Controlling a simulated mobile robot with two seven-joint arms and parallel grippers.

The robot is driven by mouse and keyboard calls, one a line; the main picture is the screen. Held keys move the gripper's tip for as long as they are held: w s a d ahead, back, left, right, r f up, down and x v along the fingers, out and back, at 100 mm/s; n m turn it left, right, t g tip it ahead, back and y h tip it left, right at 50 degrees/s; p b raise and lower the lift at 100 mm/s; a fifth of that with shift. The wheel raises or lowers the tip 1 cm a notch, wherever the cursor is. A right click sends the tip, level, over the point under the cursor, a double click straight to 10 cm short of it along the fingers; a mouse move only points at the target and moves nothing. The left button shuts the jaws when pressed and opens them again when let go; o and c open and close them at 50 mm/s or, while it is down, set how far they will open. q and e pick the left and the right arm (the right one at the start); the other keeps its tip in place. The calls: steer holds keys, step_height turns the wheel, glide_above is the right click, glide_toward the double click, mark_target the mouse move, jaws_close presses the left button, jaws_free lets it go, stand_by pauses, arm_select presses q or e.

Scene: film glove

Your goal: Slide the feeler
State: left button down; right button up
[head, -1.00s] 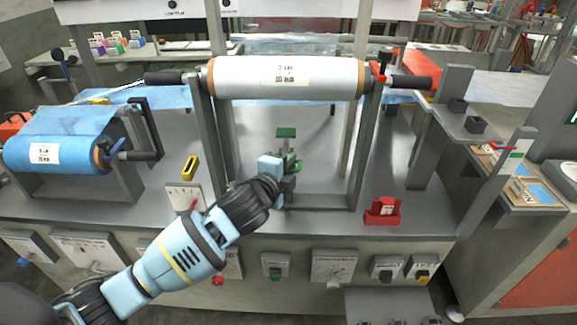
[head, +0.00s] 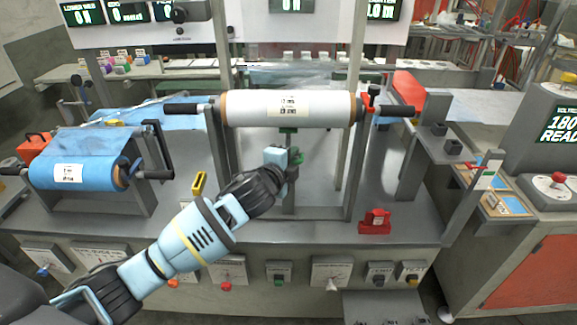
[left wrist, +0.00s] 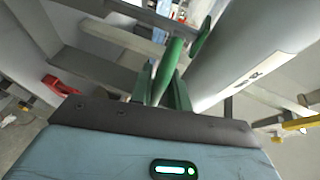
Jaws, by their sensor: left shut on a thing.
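The feeler is a green piece on a grey stem; its green top plate (head: 288,132) stands just under the white film roll (head: 330,110) in the head view. I cannot tell whether it touches the roll. My left gripper (head: 294,160) is shut on the feeler below that plate. In the left wrist view, the feeler's green bar (left wrist: 171,58) rises from between the fingers (left wrist: 162,92), with the green plate (left wrist: 203,36) close beside the white roll (left wrist: 250,55). The fingers partly hide the held part. My right gripper is not in view.
Grey upright posts (head: 357,175) flank the feeler. A red device (head: 375,222) lies at the bench's front right. Knobs and switches line the front panel.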

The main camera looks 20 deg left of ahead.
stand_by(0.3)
arm_select(q)
steer(key=c, duration=1.5)
jaws_free()
steer(key=shift+s, duration=0.15)
steer(key=v, duration=0.7)
steer(key=shift+s+p, duration=0.3)
steer(key=shift+p, duration=0.05)
steer(key=shift+r, duration=0.1)
